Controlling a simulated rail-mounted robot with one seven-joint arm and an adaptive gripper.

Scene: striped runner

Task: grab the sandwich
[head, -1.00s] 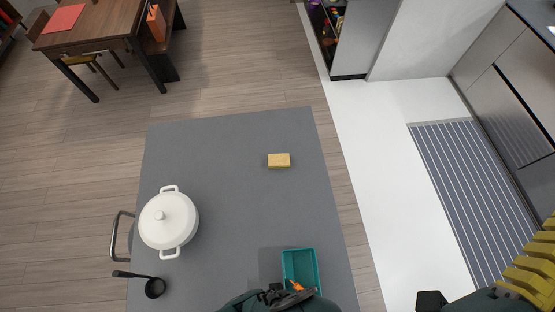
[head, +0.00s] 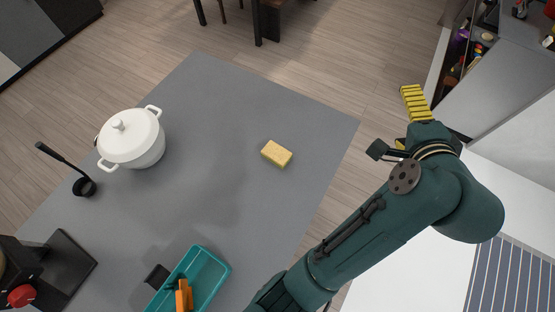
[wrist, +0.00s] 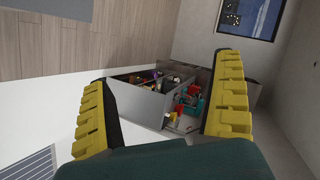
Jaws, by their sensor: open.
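A small yellow block (head: 277,153) lies flat on the grey table in the head view. It looks like a sponge or a plain sandwich; I cannot tell which. No other sandwich shows. My gripper (head: 413,104) is past the table's right edge, to the right of and above the block in the picture, well apart from it. In the wrist view my gripper (wrist: 160,105) has its two yellow fingers spread wide with nothing between them. The block is not in the wrist view.
The grey table (head: 225,120) holds a white lidded pot (head: 132,142), a black ladle (head: 72,172), a teal tray (head: 212,272) with orange items, and a black appliance (head: 55,270). The table is clear around the block. A filled open cabinet (wrist: 140,98) stands beyond the gripper.

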